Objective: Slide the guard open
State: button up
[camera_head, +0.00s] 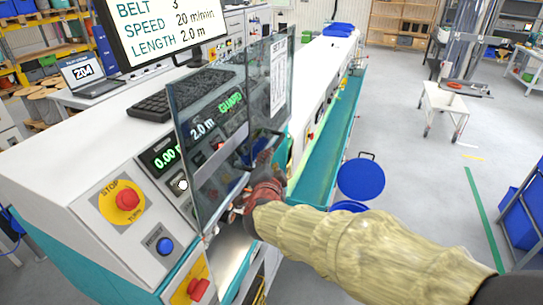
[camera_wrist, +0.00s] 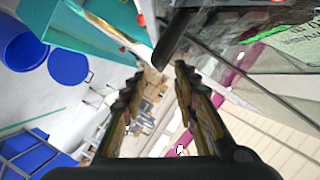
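The guard (camera_head: 207,160) is a set of clear panels standing over the front of the white machine, with a printed sheet on the right-hand panel (camera_head: 278,75). A dark bar handle (camera_head: 262,137) shows on the guard's near side. My gripper (camera_head: 263,162) is at the guard's lower right, close to this handle, partly hidden by my wrist. In the wrist view, the two fingers of my gripper (camera_wrist: 161,75) stand apart. A dark bar (camera_wrist: 178,38) lies just beyond the fingertips, with its end near the gap. I cannot tell whether the fingers touch it.
A keyboard (camera_head: 180,95) lies on top. The grey floor (camera_head: 420,170) beyond is mostly clear.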

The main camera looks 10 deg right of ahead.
jog(key=v, duration=0.5)
dwell(0.3)
jog(key=s+a+f+n+g+y+b, duration=0.1)
jog(key=s+a+n+g+y+b, duration=0.2)
jog(key=s+a+n+y, duration=0.5)
jog(key=s+d+f+n+g+h+b, duration=0.1)
jog(key=s+d+f+n+g, duration=0.2)
jog(key=s, duration=0.7)
jog(key=s+d+f+n+g+h+b, duration=0.1)
jog(key=s+d+f+n+g+h, duration=0.1)
jog(key=s+d+f, duration=0.5)
jog(key=s+d+n+g, duration=0.1)
jog(key=s+d+n, duration=0.1)
jog(key=s, duration=0.2)
jog(key=shift+b, duration=0.35)
